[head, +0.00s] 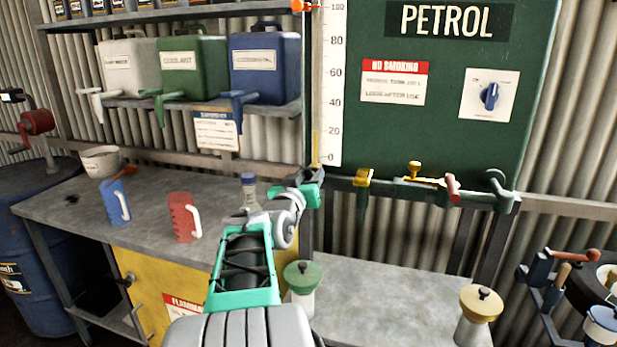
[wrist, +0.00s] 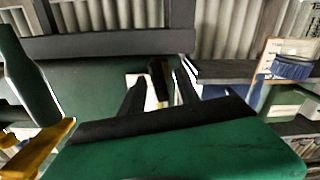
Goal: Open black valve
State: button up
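My gripper (head: 312,182) is raised beside the lower left edge of the green petrol tank (head: 450,115), near the foot of the white scale (head: 331,90). In the wrist view its two dark fingers (wrist: 160,98) stand apart with a gap between them. A small black piece (wrist: 158,78) with yellow by it shows in that gap; it may be the black valve, and I cannot tell whether the fingers touch it. In the head view my gripper hides this spot. Yellow-handled (head: 363,178), red-handled (head: 452,187) and green (head: 499,183) taps line the tank's lower edge.
The shelf at left holds white, green and blue cans (head: 265,68) with taps. Blue and red jugs (head: 184,217) and a bottle (head: 249,190) stand on the grey bench (head: 60,205). Green-lidded (head: 302,276) and yellow-lidded (head: 481,302) cans stand below the tank.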

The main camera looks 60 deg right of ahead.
grip_shut()
dwell(0.4)
jog(key=f+m+b, duration=0.1)
jog(key=b, duration=0.3)
jog(key=shift+r+m+b, duration=0.15)
jog(key=shift+m+b, duration=0.35)
jog(key=shift+b, duration=0.2)
jog(key=shift+r+m, duration=0.25)
jog(key=shift+m, duration=0.05)
jog(key=shift+r, duration=0.1)
